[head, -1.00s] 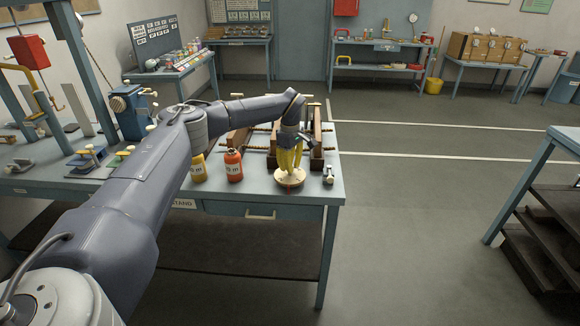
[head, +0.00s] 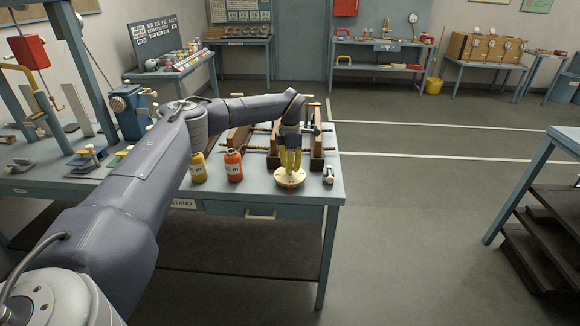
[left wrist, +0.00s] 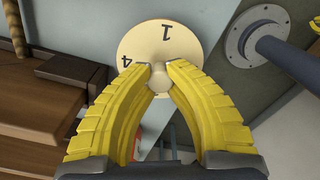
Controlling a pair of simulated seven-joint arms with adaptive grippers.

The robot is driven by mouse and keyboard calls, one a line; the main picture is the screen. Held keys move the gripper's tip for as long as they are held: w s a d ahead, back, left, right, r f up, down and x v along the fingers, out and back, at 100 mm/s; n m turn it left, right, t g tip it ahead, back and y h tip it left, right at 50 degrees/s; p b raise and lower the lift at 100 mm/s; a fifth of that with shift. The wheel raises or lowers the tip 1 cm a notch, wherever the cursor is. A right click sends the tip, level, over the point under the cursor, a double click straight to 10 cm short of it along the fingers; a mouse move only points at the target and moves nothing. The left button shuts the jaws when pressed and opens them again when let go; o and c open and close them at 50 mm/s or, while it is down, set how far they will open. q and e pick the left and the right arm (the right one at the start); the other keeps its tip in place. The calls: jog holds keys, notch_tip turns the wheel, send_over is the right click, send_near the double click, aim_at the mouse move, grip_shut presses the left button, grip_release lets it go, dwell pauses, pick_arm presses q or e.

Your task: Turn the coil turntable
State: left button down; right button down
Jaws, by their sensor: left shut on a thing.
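The coil turntable is a round cream disc (head: 290,178) near the front right corner of the blue-grey bench. In the left wrist view the disc (left wrist: 135,45) shows the numbers 1 and 4 and a small round knob (left wrist: 159,78) at its middle. My left gripper (head: 290,166) points down over the disc, its yellow fingers shut on the knob. In the left wrist view its fingertips (left wrist: 159,70) sit on both sides of the knob. The fingers hide part of the disc. My right gripper is not in view.
An orange bottle (head: 234,166) and a yellow bottle (head: 198,168) stand left of the disc. A wooden frame (head: 317,150) stands behind it. A small metal fitting (head: 328,175) is close on its right. The bench's front edge is near.

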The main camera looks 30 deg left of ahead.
pick_arm(q)
jog(key=n, duration=0.4)
jog(key=shift+n, duration=0.3)
jog(key=n, duration=0.3)
jog(key=shift+n, duration=0.4)
jog(key=n, duration=1.2)
jog(key=shift+n, duration=0.3)
jog(key=n, duration=0.4)
jog(key=shift+n, duration=0.3)
jog(key=n, duration=0.4)
jog(key=shift+n, duration=2.1)
